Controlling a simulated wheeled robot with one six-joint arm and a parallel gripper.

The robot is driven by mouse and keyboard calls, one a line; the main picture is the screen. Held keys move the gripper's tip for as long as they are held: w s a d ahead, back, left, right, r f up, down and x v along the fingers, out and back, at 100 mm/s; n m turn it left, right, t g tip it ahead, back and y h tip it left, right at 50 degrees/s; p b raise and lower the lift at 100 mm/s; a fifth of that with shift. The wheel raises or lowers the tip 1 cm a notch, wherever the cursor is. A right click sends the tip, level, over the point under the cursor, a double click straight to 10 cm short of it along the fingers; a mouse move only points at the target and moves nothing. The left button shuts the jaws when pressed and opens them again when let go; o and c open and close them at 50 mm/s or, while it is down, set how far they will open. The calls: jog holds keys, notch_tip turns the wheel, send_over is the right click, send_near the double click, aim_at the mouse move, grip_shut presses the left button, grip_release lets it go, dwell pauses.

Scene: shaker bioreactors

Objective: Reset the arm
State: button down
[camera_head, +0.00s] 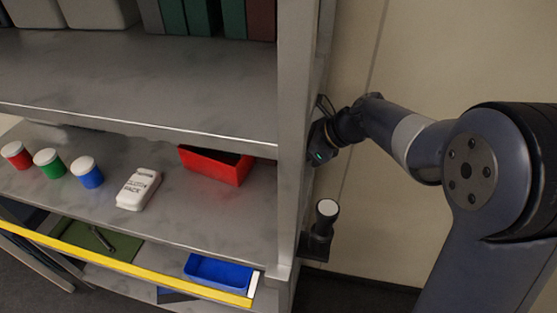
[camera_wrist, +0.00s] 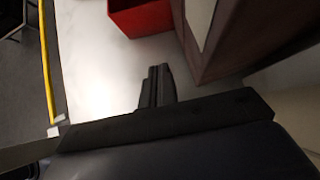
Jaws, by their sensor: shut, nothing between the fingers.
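My arm reaches in from the right in the head view, with its wrist beside the grey shelf's right-hand upright (camera_head: 297,150). The gripper's fingers are hidden there behind the upright. In the wrist view my gripper (camera_wrist: 156,73) shows its dark fingers together, with nothing between them. They are over the pale shelf surface, just left of a dark upright panel (camera_wrist: 222,38). I cannot tell whether they touch it.
A red bin (camera_head: 215,167) stands on the middle shelf, left of the upright. A white pack (camera_head: 138,189) and three white-lidded jars (camera_head: 87,173) stand further left. A yellow-edged drawer (camera_head: 120,264) holds a blue tray (camera_head: 222,271). A dark fixture (camera_head: 320,232) sits below my wrist.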

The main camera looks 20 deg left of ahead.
jog(key=shift+v, duration=1.4)
jog(key=shift+a+f, duration=0.1)
send_near(249, 165)
notch_tip(249, 165, down, 4)
jog(key=shift+a+f+p, duration=0.1)
jog(key=shift+a+p, duration=0.1)
jog(key=shift+p, duration=0.15)
jog(key=a, duration=0.4)
jog(key=shift+f, duration=0.15)
jog(key=shift+w+d+b, duration=0.1)
jog(key=shift+d+b, duration=0.45)
jog(key=shift+d, duration=0.45)
jog(key=shift+a, duration=0.1)
